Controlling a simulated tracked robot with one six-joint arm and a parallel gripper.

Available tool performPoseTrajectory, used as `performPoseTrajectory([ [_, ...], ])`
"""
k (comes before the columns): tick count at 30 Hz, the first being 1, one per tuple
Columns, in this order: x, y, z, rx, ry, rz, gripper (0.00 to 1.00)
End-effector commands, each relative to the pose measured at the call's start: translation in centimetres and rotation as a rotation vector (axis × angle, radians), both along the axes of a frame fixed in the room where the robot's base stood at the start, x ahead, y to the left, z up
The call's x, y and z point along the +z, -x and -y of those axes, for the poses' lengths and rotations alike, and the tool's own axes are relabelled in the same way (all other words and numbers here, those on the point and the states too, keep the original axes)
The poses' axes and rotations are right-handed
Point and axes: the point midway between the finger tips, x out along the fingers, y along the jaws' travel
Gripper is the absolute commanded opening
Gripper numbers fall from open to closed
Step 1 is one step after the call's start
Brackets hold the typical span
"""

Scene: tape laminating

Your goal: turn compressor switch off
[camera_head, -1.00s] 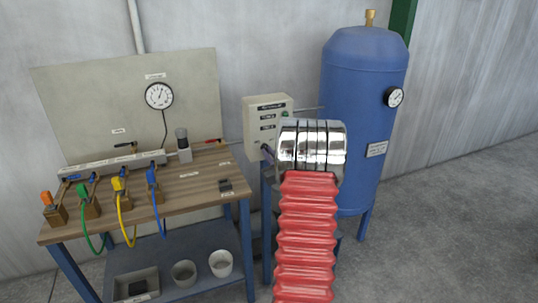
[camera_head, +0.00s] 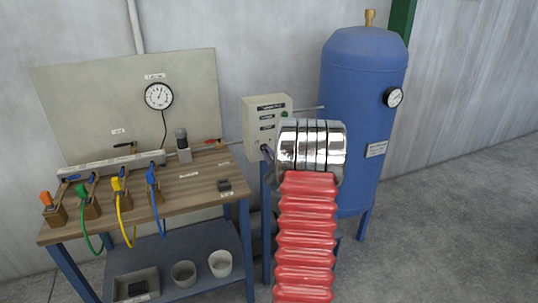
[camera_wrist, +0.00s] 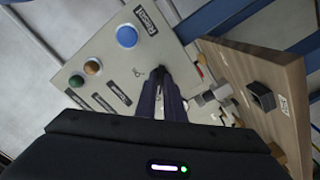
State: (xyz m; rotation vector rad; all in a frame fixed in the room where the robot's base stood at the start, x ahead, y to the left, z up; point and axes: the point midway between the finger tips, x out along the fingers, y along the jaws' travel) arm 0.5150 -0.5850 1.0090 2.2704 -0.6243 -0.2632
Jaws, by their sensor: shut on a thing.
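The compressor control box (camera_head: 259,117) is a pale upright panel left of the blue tank in the head view. In the wrist view its face (camera_wrist: 100,55) fills the upper left, tilted. My gripper (camera_wrist: 161,76) points at the lower part of this face, its dark fingers close together and shut on the small compressor switch. The fingertips cover most of the switch, so its position cannot be read. In the head view my gripper (camera_head: 267,153) shows only as a dark sliver at the box, mostly hidden behind my arm.
The wooden workbench (camera_head: 185,192) with valves and hoses stands left. The blue tank (camera_head: 350,90) with a gauge (camera_head: 393,97) stands close behind my arm. Floor at right is clear.

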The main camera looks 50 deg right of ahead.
Motion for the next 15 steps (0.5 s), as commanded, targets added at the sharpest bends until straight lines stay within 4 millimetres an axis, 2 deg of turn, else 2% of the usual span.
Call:
performPoseTrajectory([
  [1, -0.62, 0.24, -0.03, -0.003, -0.008, -0.010, 0.00],
  [8, -0.66, 0.23, -0.05, -0.003, -0.009, -0.009, 0.00],
  [9, -0.65, 0.22, -0.05, -0.003, -0.009, -0.009, 0.11],
  [15, -0.39, 0.11, -0.05, -0.001, -0.006, -0.006, 0.25],
])
